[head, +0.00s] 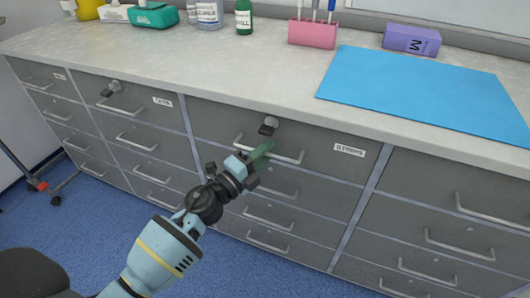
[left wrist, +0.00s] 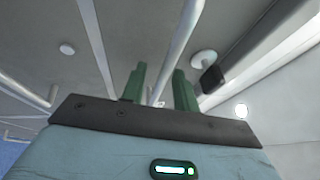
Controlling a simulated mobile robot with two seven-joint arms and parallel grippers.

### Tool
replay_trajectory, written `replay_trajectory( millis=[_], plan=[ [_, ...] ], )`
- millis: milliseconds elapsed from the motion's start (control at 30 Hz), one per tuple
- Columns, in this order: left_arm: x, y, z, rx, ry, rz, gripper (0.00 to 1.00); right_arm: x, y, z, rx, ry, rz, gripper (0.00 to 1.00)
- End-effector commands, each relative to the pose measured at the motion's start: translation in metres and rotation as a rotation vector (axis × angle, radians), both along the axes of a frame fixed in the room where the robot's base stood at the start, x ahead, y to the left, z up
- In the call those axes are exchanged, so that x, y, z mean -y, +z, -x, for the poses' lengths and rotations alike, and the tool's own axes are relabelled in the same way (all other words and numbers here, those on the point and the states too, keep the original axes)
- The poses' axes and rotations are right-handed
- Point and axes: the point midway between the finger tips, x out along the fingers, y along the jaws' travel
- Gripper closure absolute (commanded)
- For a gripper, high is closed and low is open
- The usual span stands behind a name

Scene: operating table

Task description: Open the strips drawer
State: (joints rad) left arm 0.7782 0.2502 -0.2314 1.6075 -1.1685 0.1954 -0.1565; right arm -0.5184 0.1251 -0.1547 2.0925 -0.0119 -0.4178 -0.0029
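The strips drawer (head: 320,144) is a grey top-row drawer with a white "STRIPS" label (head: 349,150); its front looks flush with its neighbours. Its bar handle (head: 285,158) shows also in the left wrist view (left wrist: 181,40). A key with a black tag (head: 268,126) hangs at the lock above the handle; it also shows in the left wrist view (left wrist: 211,78). My left gripper (head: 263,149) is at the handle, its green fingers (left wrist: 158,85) apart with the bar lined up between them. I cannot tell whether they touch it. My right gripper is out of view.
More grey drawers (head: 150,135) lie on both sides and below. Another key (head: 111,89) hangs on a drawer further left. The countertop (head: 200,65) above holds a blue mat (head: 420,90), a pink holder (head: 312,33) and a purple box (head: 411,40).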

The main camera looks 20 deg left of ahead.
Motion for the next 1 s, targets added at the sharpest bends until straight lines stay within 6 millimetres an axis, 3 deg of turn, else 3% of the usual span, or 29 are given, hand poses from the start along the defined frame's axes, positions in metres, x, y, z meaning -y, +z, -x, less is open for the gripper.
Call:
replay_trajectory(
  millis=[167, 400, 767, 1000],
  plan=[
    [0.0, 0.0, 0.0, 0.0, 0.0, 0.0, 0.7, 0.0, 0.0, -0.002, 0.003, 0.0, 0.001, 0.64],
    [0.0, 0.0, 0.0, 0.0, 0.0, 0.0, 1.0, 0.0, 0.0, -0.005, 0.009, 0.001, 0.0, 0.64],
    [0.0, 0.0, 0.001, 0.0, 0.0, 0.0, 1.0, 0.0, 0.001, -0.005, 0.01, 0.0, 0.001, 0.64],
    [-0.001, 0.0, 0.011, -0.001, 0.0, 0.0, 1.0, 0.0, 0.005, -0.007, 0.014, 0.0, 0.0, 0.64]
  ],
)
